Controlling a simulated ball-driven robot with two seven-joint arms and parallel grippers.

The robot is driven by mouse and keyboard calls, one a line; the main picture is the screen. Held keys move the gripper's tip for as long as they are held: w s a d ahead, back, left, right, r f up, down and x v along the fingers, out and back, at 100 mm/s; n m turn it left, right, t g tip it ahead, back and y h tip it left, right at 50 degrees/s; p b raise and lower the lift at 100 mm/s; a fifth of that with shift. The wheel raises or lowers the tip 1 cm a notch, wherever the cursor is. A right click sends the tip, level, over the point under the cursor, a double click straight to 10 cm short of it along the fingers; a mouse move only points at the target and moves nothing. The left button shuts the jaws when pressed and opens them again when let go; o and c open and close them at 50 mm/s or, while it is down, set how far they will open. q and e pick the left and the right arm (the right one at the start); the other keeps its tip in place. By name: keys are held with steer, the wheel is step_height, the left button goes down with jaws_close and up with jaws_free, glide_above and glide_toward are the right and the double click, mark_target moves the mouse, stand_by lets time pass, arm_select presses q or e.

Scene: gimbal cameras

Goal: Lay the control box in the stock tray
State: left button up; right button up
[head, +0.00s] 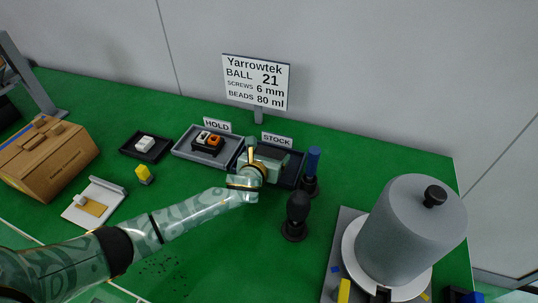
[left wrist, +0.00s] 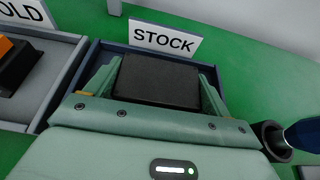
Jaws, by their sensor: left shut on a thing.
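The control box, a dark block (left wrist: 157,80), sits between the fingers of my left gripper (left wrist: 155,88) in the left wrist view, inside the outline of the stock tray. The stock tray (head: 293,176) is dark blue, with a STOCK sign behind it; its rim also shows in the left wrist view (left wrist: 92,60). In the head view my left gripper (head: 268,160) is over this tray and hides most of the box. My left gripper is shut on the box. I cannot tell whether the box touches the tray floor. My right gripper is not in view.
The grey HOLD tray (head: 184,149) with an orange and white item (head: 207,141) stands left of the stock tray. A blue-handled tool (head: 313,165) stands close on the right, with a black knob-topped stand (head: 296,215) in front. A large grey cylinder (head: 410,235) is at right.

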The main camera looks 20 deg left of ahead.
arm_select(q)
steer(key=shift+f+b, duration=0.3)
steer(key=shift+f, duration=0.25)
steer(key=o, duration=1)
steer(key=shift+c, duration=0.2)
